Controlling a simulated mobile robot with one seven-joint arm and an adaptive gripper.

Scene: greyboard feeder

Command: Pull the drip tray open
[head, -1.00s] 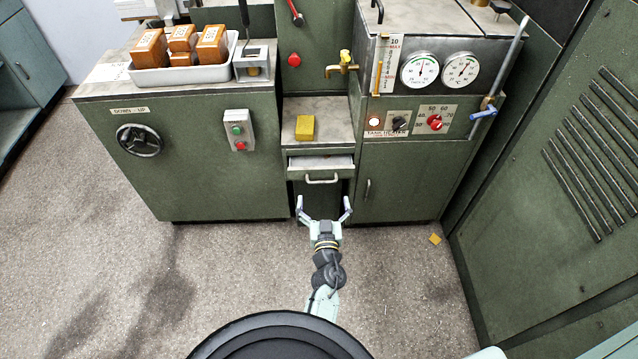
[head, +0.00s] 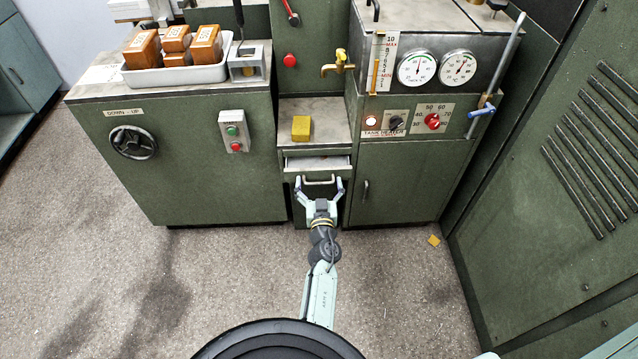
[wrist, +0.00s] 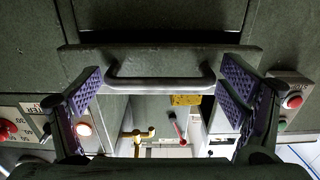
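The drip tray (head: 291,166) is a grey-green drawer under the worktop step, below the brass tap (head: 339,66). A narrow strip of its pale inside shows behind its front, so it stands slightly out. Its bar handle (head: 320,181) is on the front; in the wrist view the handle (wrist: 160,83) crosses the middle, with the tray front (wrist: 160,60) behind it. My gripper (head: 319,184) is open at the handle, one purple-padded finger by each end. The fingers appear apart from the bar; whether either touches it is unclear.
A yellow block (head: 301,128) lies on the step above the tray. A cabinet door with a vertical handle (head: 365,190) is right of the tray. A small yellow piece (head: 433,240) lies on the floor. The floor in front is otherwise clear.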

